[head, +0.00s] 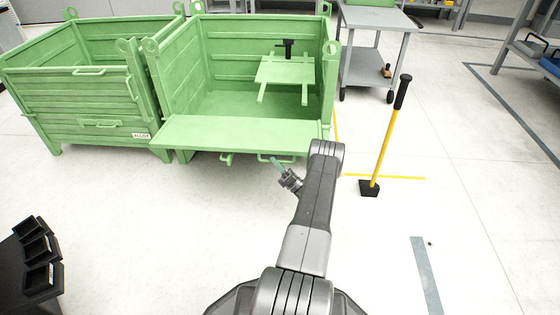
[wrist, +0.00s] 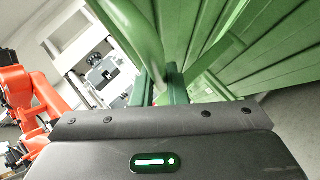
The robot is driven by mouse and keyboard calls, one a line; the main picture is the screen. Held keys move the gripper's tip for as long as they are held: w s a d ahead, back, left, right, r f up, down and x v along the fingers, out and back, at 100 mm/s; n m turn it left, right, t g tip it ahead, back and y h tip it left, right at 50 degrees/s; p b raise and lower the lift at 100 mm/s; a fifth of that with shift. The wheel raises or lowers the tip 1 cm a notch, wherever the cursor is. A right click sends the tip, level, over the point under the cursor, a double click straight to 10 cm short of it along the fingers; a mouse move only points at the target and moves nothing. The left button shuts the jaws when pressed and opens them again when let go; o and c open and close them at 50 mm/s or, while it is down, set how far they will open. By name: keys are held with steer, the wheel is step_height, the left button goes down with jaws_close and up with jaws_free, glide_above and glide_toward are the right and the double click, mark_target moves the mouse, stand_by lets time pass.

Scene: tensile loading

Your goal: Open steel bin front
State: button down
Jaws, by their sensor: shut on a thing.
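The right green steel bin (head: 265,100) stands open at the front in the head view. Its front panel (head: 240,133) is folded outward and looks roughly level. My gripper (head: 277,162) is at the right part of the panel's front edge, just below it. It is shut on what looks like the panel's handle, which is mostly hidden in the head view. In the wrist view my two green fingers (wrist: 161,88) point up close together against green metal. The ribbed panel (wrist: 265,55) fills the upper right there.
The left green bin (head: 80,100), labelled ALLOY, has its front up. A green rack (head: 285,70) sits inside the right bin. A yellow-handled tool (head: 385,140) stands to the right, with a grey cart (head: 375,45) behind. Black trays (head: 38,262) are at lower left. The near floor is mostly clear.

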steer(key=shift+w+f+n+g+y, duration=0.5)
steer(key=shift+w+n, duration=0.05)
steer(key=shift+n, duration=0.15)
steer(key=c, duration=1.5)
jaws_free()
steer(key=shift+f, duration=0.1)
steer(key=shift+o, duration=0.2)
steer(key=shift+s+f, duration=0.15)
steer(key=shift+s, duration=0.1)
